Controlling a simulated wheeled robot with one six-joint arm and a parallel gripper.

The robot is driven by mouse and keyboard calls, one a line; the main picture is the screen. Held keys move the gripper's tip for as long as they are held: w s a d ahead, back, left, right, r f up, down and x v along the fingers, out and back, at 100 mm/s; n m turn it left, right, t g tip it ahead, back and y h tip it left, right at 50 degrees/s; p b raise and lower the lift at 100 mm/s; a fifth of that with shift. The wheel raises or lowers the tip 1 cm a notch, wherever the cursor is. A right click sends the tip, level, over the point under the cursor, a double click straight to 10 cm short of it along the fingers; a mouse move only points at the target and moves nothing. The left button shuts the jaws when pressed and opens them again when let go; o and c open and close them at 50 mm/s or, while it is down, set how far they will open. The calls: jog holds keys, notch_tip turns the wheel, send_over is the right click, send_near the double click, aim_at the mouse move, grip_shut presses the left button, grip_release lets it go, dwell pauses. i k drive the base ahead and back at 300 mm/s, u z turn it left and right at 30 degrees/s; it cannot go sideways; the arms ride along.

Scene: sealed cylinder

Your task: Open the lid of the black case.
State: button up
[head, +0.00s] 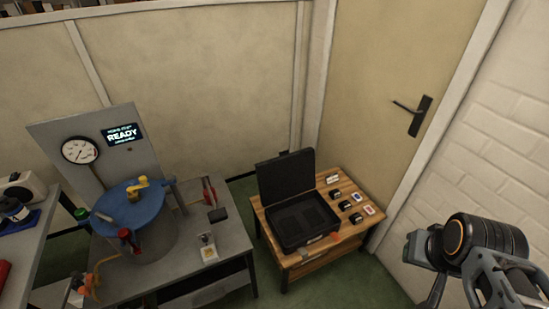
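The black case (302,219) sits on a small wooden table. Its lid (286,174) stands up at the back edge, tilted upright, and the dark inside of the case shows. My gripper (423,279) is at the lower right, well apart from the case and in front of the white brick wall. Its fingertips are only partly in view, and I cannot tell whether they are open or shut.
The wooden table (348,228) also holds several small dark and white items to the right of the case. A grey bench (228,255) at the left bears a cylinder with a blue lid (128,208), a gauge (80,150) and a READY display (122,135). A closed door (385,75) stands behind.

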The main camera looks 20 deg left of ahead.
aim_at(287, 176)
jog(key=u, duration=1)
jog(key=i, duration=1)
jog(key=z, duration=0.05)
